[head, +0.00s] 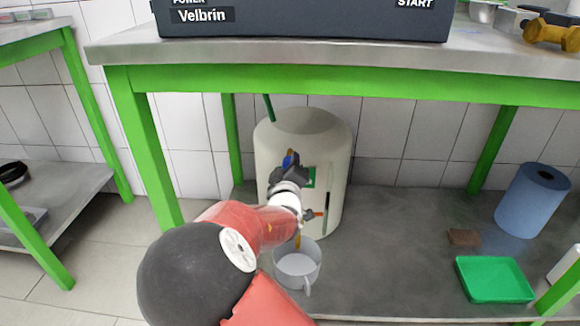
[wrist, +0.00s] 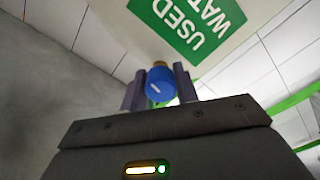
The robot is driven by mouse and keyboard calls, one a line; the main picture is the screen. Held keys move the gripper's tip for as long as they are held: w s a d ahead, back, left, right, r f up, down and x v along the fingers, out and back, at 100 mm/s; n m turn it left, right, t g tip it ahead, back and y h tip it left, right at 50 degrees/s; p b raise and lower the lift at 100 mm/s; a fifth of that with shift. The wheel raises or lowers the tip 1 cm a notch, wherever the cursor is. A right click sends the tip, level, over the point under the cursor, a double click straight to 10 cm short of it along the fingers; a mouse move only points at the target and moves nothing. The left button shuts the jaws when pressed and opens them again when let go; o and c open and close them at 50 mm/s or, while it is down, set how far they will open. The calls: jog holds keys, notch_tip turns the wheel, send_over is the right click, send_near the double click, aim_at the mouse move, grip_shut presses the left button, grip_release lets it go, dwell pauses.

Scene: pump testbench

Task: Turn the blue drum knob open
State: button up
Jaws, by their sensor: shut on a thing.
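The blue drum knob (wrist: 160,84) sits between the two fingers of my gripper (wrist: 158,92) in the wrist view. Its round face carries a white line that lies tilted, and a brass-coloured part shows behind it. In the head view a bit of the blue knob (head: 289,159) shows at the front of the white drum (head: 325,140). My gripper (head: 287,169) is shut on it there and hides most of it. The drum stands on the lower shelf of the bench.
A green "USED WAT…" label (wrist: 192,22) is on the drum beside the knob. A red lever (head: 319,214) is lower on the drum. A pale mug (head: 297,268) stands below. A green tray (head: 493,279), blue roll (head: 532,201) and brown block (head: 463,237) are at right. The bench top (head: 300,55) overhangs.

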jog(key=m+b, duration=0.1)
jog(key=m, duration=0.2)
jog(key=shift+m, duration=0.5)
jog(key=o, duration=1)
jog(key=s, duration=0.4)
jog(key=s+p, duration=0.1)
jog(key=s, duration=0.3)
jog(key=shift+a, duration=0.2)
jog(key=shift+w+d+p, duration=0.1)
jog(key=shift+p, duration=0.2)
